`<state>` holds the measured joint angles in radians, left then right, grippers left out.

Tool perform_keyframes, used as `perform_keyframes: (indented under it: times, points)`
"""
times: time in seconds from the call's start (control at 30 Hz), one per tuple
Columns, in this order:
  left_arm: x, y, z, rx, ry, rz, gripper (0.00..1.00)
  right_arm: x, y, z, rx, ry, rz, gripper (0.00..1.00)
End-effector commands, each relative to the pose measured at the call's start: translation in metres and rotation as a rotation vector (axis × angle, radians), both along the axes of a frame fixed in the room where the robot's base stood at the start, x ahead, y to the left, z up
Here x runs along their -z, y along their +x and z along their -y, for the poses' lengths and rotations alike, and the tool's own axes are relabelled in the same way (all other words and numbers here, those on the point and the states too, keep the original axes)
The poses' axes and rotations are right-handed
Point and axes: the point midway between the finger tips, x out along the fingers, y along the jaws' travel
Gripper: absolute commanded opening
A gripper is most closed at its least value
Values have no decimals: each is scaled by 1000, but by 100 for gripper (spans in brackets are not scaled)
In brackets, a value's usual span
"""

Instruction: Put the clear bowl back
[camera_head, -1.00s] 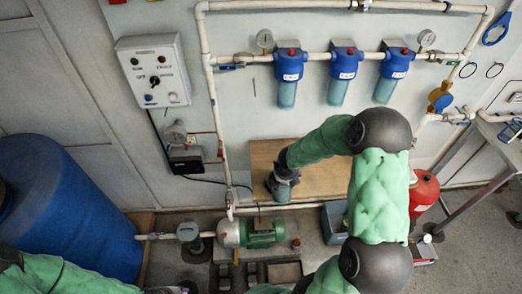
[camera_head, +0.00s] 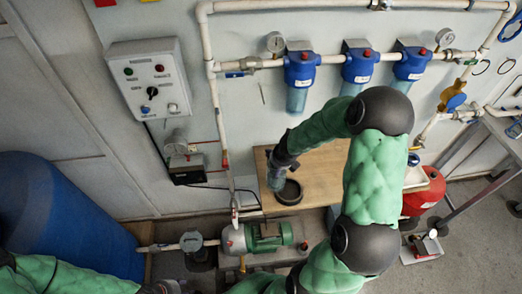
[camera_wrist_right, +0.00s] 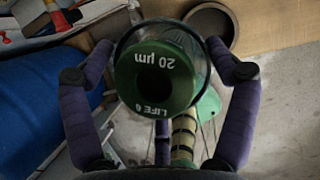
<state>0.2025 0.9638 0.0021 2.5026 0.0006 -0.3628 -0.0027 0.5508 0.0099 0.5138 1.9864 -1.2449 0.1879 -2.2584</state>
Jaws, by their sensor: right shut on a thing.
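The clear bowl (camera_wrist_right: 121,52) is round and transparent, with a green filter cartridge (camera_wrist_right: 155,97) inside it, its end cap marked "20 µm" and "LIFE 6". My right gripper (camera_wrist_right: 158,62) is shut on the bowl, one finger on each side. In the head view my right gripper (camera_head: 276,178) is over the left part of the wooden board, beside a dark round ring (camera_head: 288,199); the bowl is hard to make out there. The ring also shows in the wrist view (camera_wrist_right: 231,28), apart from the bowl and empty. My left gripper is out of view.
Three blue filter housings (camera_head: 301,65) hang on the wall pipe above the wooden board (camera_head: 322,180). A control box (camera_head: 148,78) is at the left. A green pump (camera_head: 265,236) sits below the board. A blue tank (camera_head: 60,220) fills the left.

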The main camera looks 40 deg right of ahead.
Motion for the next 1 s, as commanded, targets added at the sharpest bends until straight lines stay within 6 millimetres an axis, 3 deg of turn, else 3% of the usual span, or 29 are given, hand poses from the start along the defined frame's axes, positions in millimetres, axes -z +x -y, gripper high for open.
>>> perform_keyframes:
  times: [0.23, 1.0]
  points:
    - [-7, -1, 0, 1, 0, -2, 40, -2, 11, 6, 0, -1, 0, 28]
    - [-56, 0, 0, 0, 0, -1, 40, -3, 106, 59, 3, 0, 2, 28]
